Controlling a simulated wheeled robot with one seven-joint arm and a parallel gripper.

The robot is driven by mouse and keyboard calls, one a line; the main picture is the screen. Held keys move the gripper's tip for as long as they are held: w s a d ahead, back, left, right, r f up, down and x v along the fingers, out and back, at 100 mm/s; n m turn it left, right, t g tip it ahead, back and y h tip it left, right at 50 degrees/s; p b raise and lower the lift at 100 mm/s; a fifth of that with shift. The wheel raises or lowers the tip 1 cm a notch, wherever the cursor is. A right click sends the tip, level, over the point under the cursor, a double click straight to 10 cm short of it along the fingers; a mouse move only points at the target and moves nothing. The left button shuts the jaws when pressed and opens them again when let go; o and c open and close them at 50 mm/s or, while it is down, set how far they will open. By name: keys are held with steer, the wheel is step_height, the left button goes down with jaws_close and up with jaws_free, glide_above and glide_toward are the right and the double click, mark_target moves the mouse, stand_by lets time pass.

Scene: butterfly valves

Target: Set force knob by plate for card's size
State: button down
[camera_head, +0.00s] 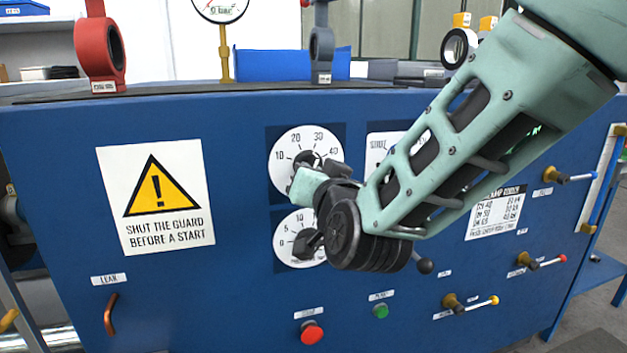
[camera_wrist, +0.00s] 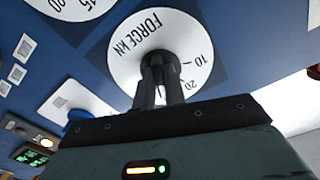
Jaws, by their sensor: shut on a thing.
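The force dial (camera_head: 284,143) is a white disc on the blue panel, marked 10 to 40 in the head view. In the wrist view the dial (camera_wrist: 122,55) reads FORCE KN, with 10 and 20 showing at its right. My gripper (camera_head: 312,162) is shut on the dark force knob (camera_wrist: 156,64) at the dial's centre. My fingers and arm hide the knob's pointer, so its setting cannot be told. The plate (camera_head: 497,211) at the right lists several DN sizes with kN values, small and partly behind my arm. I cannot make out the card with the size.
A second dial (camera_head: 286,258) with a dark knob sits just below. A red button (camera_head: 312,332), a green button (camera_head: 380,311) and several small levers are lower on the panel. A warning sign (camera_head: 155,197) is at left. Valves (camera_head: 100,48) stand on top.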

stand_by(0.4)
steer(key=c, duration=1.5)
jaws_free()
steer(key=shift+o, duration=0.2)
steer(key=b+v, duration=0.6)
steer(key=v, duration=1.1)
steer(key=shift+s, duration=0.25)
steer(key=shift+r, duration=0.1)
